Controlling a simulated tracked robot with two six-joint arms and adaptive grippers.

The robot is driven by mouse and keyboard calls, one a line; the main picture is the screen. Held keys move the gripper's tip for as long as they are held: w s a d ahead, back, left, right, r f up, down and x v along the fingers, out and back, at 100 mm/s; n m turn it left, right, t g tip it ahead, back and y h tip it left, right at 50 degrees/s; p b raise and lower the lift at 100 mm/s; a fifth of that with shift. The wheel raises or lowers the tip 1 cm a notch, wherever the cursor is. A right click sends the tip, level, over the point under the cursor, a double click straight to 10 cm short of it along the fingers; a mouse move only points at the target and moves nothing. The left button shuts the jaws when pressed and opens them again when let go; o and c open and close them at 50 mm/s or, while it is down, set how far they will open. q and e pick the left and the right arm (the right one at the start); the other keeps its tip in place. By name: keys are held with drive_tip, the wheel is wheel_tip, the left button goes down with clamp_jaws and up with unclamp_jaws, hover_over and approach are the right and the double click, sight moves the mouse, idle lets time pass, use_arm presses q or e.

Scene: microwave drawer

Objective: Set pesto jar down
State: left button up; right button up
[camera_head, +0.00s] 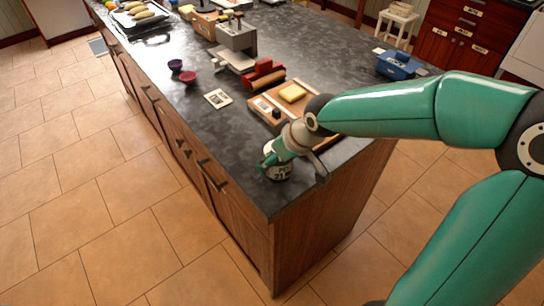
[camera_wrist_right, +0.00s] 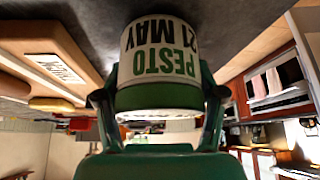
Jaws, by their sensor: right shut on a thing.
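The pesto jar (camera_head: 279,172) has a white label with dark lettering and is at the near corner of the dark island counter (camera_head: 236,150). In the right wrist view the jar (camera_wrist_right: 160,55) shows upside down, with "PESTO 21 MAY" on its label and a green band. My right gripper (camera_head: 270,158) is around the jar, and its fingers (camera_wrist_right: 158,100) are shut on the jar's sides. The jar's base is at or very close to the counter top; I cannot tell if it touches. My left gripper is not in view.
A wooden board (camera_head: 317,103) with a yellow block (camera_head: 292,93) lies just behind my right gripper. A card (camera_head: 218,98), a red roller (camera_head: 264,77) and two small bowls (camera_head: 188,77) are farther back. Counter left of the jar is clear; its edges are close.

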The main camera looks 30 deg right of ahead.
drive_tip(key=shift+f, duration=0.1)
drive_tip(key=o, duration=1.3)
drive_tip(key=v, duration=1.2)
